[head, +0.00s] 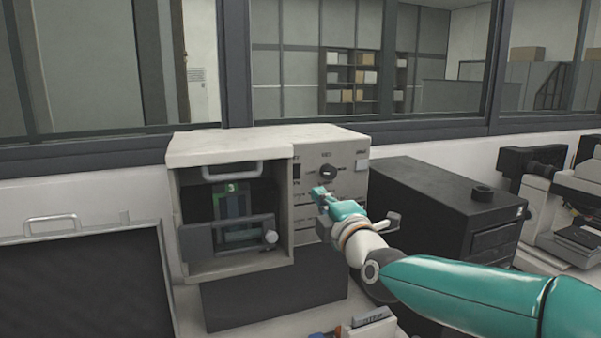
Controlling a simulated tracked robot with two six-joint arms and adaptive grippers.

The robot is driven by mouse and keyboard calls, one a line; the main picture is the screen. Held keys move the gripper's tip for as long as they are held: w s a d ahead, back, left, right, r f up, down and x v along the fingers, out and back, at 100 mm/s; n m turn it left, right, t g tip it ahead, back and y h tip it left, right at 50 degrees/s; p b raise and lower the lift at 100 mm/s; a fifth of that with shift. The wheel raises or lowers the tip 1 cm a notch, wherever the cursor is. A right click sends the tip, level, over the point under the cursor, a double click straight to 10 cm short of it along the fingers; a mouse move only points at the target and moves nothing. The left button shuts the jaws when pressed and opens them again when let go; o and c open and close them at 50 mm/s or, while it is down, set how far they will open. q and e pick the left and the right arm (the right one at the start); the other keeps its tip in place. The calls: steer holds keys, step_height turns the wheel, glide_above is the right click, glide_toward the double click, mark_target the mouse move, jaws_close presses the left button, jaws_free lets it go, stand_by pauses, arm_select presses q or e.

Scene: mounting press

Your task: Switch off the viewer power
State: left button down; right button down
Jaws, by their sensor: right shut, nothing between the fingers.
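The cream-coloured press or viewer unit (240,145) stands on the bench against the window wall. I cannot tell whether the tips touch the panel. My gripper and wrist hide part of the lower panel. Which control is the viewer power is too small to read. My left gripper is not in view.
A black box unit (430,190) stands right of the press, with a microscope-like device (570,200) farther right. A dark panel with a handle (80,275) is at left. Small items (365,325) lie below my right arm.

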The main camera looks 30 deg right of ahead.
mark_target(297, 169)
steer(key=p+x, duration=0.4)
steer(key=x, duration=0.8)
steer(key=shift+f, duration=0.1)
steer(key=shift+d, duration=0.1)
